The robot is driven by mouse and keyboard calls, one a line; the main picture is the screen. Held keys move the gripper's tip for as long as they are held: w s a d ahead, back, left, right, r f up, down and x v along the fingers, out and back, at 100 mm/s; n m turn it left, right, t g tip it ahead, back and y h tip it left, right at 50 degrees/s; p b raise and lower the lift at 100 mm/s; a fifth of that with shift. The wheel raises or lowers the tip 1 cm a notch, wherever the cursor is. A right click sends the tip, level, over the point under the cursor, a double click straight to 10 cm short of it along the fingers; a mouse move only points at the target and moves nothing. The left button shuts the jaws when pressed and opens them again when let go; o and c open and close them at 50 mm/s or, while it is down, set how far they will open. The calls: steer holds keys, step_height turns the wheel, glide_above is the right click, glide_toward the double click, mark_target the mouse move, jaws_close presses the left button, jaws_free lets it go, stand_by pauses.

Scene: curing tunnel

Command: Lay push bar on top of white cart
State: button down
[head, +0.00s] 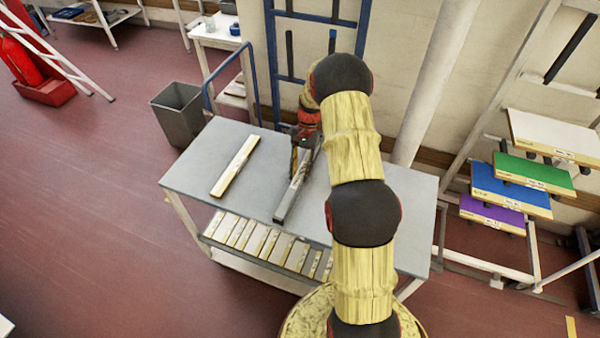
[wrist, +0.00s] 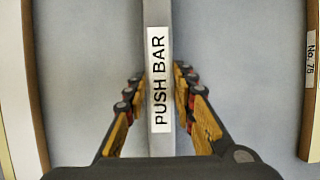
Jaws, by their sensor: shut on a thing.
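The push bar (head: 289,200) is a long grey bar at the middle of the grey-topped table, near end toward me. In the wrist view the push bar (wrist: 159,150) runs straight up the picture with a white "PUSH BAR" label. My gripper (head: 303,146) is shut on the bar, one finger on each side; its fingers also show in the wrist view (wrist: 158,85). I cannot tell if the bar touches the tabletop. A white-topped stand (head: 215,38) is at the back left; I cannot tell whether it is the white cart.
The grey table (head: 190,180) has a slatted lower shelf. A pale wooden strip (head: 235,166) lies left of the bar. A board labelled "No. 75" (wrist: 308,90) lies to the right. A grey bin (head: 180,113), blue handle frame (head: 210,92) and white post (head: 425,90) stand behind.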

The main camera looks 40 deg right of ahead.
steer(key=c, duration=1.5)
jaws_free()
steer(key=p+v, duration=0.2)
steer(key=v, duration=0.9)
steer(key=s+a+r+n+t+h, duration=0.1)
steer(key=a+r, duration=0.3)
steer(key=r, duration=0.3)
steer(key=a+r+n+h, duration=0.1)
steer(key=a+r+n, duration=0.1)
steer(key=a+r, duration=0.3)
steer(key=s+a+r+n+t+h, duration=0.1)
steer(key=s+a+r+n+t, duration=0.15)
steer(key=s+a+r, duration=0.6)
steer(key=shift+s+a+r+n+t+h, duration=0.15)
steer(key=shift+s+a+r+n+t, duration=0.8)
steer(key=shift+s+a, duration=1.5)
steer(key=shift+s+a+r+n+t+h, duration=0.1)
steer(key=shift+s+a+r+n+t, duration=0.95)
steer(key=shift+s, duration=2.2)
steer(key=shift+s+a+r+n+t+h, duration=0.15)
steer(key=shift+s+a+r+n, duration=0.4)
steer(key=shift+s+a+n, duration=1.45)
